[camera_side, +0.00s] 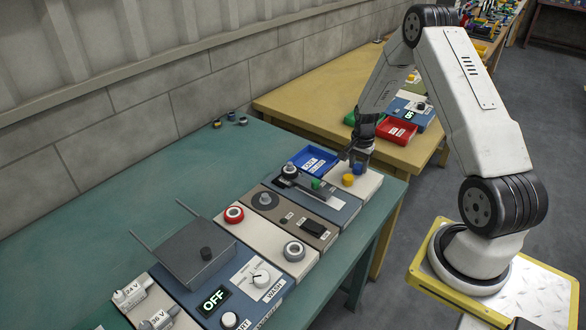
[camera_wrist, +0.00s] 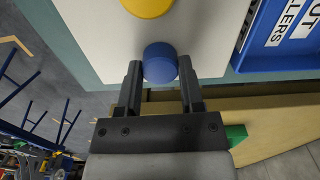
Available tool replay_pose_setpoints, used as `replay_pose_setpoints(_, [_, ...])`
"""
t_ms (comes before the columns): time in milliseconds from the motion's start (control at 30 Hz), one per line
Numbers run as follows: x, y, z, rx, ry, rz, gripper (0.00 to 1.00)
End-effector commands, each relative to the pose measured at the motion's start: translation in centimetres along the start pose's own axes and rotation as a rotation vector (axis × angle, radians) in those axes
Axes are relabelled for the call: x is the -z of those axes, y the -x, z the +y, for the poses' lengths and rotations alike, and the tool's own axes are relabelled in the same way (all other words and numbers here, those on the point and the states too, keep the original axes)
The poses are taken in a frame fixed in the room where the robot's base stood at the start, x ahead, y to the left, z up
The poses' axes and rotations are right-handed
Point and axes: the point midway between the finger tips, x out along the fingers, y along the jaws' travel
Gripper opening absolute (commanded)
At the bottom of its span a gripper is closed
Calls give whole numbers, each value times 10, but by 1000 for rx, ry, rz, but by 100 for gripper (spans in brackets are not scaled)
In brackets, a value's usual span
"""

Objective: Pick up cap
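A blue round cap (camera_wrist: 160,62) stands on a pale panel at the end of the row, and it also shows in the side view (camera_side: 358,169). A yellow round cap (camera_side: 348,180) sits beside it, partly cut off at the top of the wrist view (camera_wrist: 147,6). My gripper (camera_wrist: 160,72) is open, with its dark fingertips to either side of the blue cap's near part. Small gaps show between cap and fingers. In the side view my gripper (camera_side: 359,154) is over or just behind the blue cap; its exact height is unclear.
Beside the pale panel is a blue-grey module with a lever (camera_side: 315,188). A red tray (camera_side: 397,130) stands on the yellow table behind.

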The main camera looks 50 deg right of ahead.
Motion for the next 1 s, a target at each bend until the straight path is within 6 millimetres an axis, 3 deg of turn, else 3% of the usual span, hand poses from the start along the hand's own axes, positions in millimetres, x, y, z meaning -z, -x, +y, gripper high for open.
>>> replay_pose_setpoints(567, [0, 6, 0, 0, 0, 0, 0])
replay_pose_setpoints(833, [1, 31, -1, 2, 0, 2, 0])
replay_pose_setpoints(1000, [-8, 48, 11, 1, -1, 1, 0])
